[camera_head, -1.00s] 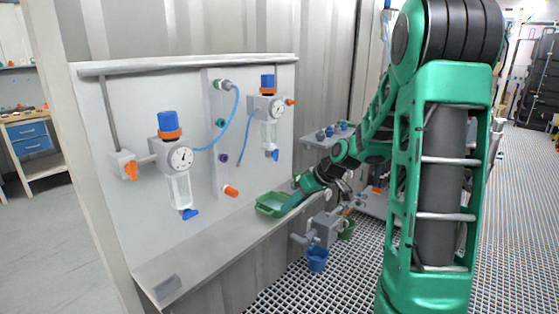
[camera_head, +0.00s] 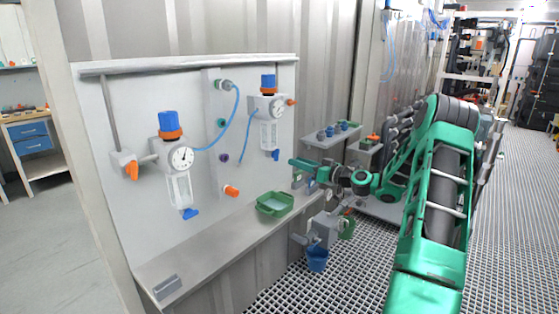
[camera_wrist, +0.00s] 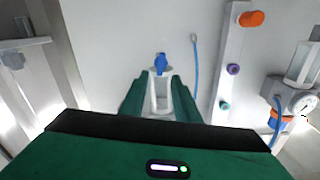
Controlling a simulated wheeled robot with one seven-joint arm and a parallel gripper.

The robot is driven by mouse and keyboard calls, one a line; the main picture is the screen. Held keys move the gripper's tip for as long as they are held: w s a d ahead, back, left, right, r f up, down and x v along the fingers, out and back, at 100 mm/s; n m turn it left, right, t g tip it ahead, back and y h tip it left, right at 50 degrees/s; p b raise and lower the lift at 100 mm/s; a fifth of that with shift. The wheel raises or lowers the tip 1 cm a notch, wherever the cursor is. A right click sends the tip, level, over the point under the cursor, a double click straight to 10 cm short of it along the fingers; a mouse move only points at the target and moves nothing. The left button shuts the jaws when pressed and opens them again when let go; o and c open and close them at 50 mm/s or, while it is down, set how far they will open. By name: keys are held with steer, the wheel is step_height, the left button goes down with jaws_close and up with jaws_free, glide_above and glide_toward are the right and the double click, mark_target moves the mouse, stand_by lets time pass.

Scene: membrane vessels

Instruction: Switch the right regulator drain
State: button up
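The right regulator (camera_head: 267,106) is mounted on the white panel, with a blue top knob, a gauge and a clear bowl. Its blue drain (camera_head: 275,155) sits at the bowl's lower end. In the wrist view the drain (camera_wrist: 160,62) shows just beyond the fingertips, roughly centred between them, with the bowl behind it. My gripper (camera_head: 292,168) is at the panel's right edge, a little right of and below the drain in the head view. The wrist view shows its green fingers (camera_wrist: 160,95) apart and holding nothing. I cannot tell the exact gap to the drain.
The left regulator (camera_head: 172,150) with its own blue drain hangs further left. A green tray (camera_head: 275,212) stands on the ledge (camera_head: 200,240) below. An orange knob (camera_head: 231,191) and a thin blue hose (camera_head: 237,105) are between the regulators. A shelf with blue cups (camera_head: 335,137) is at right.

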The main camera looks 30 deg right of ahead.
mark_target(278, 156)
steer(key=x, duration=0.9)
steer(key=shift+s+f, duration=0.1)
steer(key=c, duration=0.7)
